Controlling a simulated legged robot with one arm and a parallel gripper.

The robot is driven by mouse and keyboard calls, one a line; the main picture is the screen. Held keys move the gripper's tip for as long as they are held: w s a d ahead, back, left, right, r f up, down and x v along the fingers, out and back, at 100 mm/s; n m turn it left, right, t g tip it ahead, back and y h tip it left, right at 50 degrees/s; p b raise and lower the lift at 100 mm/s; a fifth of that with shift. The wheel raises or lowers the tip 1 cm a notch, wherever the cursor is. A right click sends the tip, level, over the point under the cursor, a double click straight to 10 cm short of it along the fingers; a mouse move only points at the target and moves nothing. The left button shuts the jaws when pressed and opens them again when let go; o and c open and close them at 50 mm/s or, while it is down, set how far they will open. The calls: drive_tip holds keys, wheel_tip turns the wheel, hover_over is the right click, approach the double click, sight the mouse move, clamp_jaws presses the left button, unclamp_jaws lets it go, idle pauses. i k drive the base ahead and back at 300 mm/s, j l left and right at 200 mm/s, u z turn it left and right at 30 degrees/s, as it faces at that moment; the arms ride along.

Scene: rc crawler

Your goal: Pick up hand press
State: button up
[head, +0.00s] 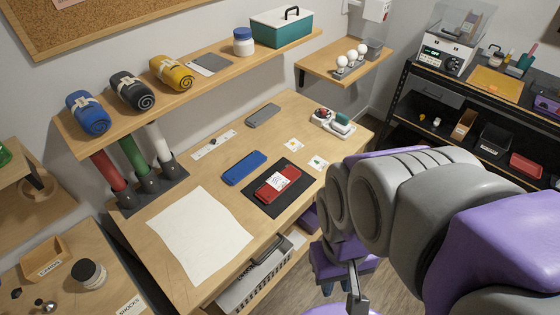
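I cannot tell for certain which item is the hand press. One candidate is a small white-based device (332,122) with red and green parts at the back right of the wooden table. A dark-handled item (265,246) shows near the front edge, by the drawer. My purple and grey arm covers the right foreground. My gripper (356,292) points down in front of the table, apart from these items. Only part of its fingers shows, so I cannot tell its opening.
The wooden table (150,215) bears a white sheet (198,232), a blue block (244,167) and a red labelled item (277,184) on a black mat (258,192). A shelf (205,85) with rolled cloths stands above.

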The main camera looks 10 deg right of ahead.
sight(341, 124)
drive_tip(key=i+l, duration=0.25)
drive_tip(key=l, duration=0.15)
drive_tip(key=i+l, duration=0.2)
drive_tip(key=l, duration=0.15)
drive_tip(key=i+l, duration=0.25)
drive_tip(key=l, duration=0.15)
drive_tip(key=i+l, duration=0.2)
drive_tip(key=l, duration=0.15)
